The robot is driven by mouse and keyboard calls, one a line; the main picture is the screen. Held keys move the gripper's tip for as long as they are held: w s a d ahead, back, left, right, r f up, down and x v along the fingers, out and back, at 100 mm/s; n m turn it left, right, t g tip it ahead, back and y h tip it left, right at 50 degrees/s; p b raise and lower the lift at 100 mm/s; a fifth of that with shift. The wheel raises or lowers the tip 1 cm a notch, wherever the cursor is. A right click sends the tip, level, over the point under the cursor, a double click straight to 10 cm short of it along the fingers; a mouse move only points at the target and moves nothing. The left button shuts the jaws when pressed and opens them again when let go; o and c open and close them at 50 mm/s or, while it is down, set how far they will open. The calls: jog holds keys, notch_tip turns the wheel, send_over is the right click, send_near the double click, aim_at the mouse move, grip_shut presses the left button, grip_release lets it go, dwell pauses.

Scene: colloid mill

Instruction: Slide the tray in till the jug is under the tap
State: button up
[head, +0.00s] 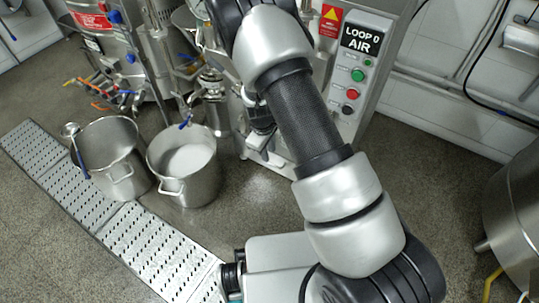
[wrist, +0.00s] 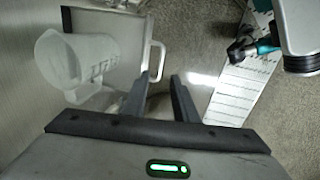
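A translucent white measuring jug (wrist: 62,62) shows at the left in the wrist view. It stands on a flat grey metal tray (wrist: 112,38), whose pale bar handle (wrist: 160,58) is at the tray's right side. My gripper (wrist: 160,78) has its two dark fingers apart, with a gap between them. The fingertips are close to the lower part of the handle; I cannot tell whether the handle is between them. In the head view my arm hides the jug and gripper. I cannot make out the tap over the jug in either view.
In the head view, two steel pots (head: 110,155) (head: 185,165) stand on the floor by a perforated drain grate (head: 150,250). A control panel (head: 352,75) with buttons is behind my arm. A large steel vessel (head: 515,215) stands at the right. Open floor (head: 440,185) lies between.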

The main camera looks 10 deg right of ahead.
notch_tip(320, 180, up, 10)
jog(key=s+a+p, duration=0.1)
jog(key=p, duration=0.1)
jog(key=shift+s+r, duration=0.25)
jog(key=shift+s, duration=0.05)
jog(key=shift+a, duration=0.1)
jog(key=s+d+r+m+t+y, duration=0.1)
jog(key=s+d+r+m, duration=0.15)
jog(key=r, duration=0.85)
jog(key=s+d+r+m+t+y, duration=0.1)
jog(key=s+r+m, duration=0.2)
jog(key=r, duration=0.7)
jog(key=s+d+r+m+t+h, duration=0.1)
jog(key=s+d+r+m, duration=0.2)
jog(key=s+r, duration=0.5)
jog(key=s+d+r+m+t, duration=0.15)
jog(key=s+r, duration=0.35)
jog(key=s, duration=0.5)
notch_tip(320, 180, up, 20)
jog(key=p, duration=2)
jog(key=shift+w+d+m+p, duration=0.3)
jog(key=shift+w+d+p, duration=0.05)
jog(key=shift+g, duration=0.25)
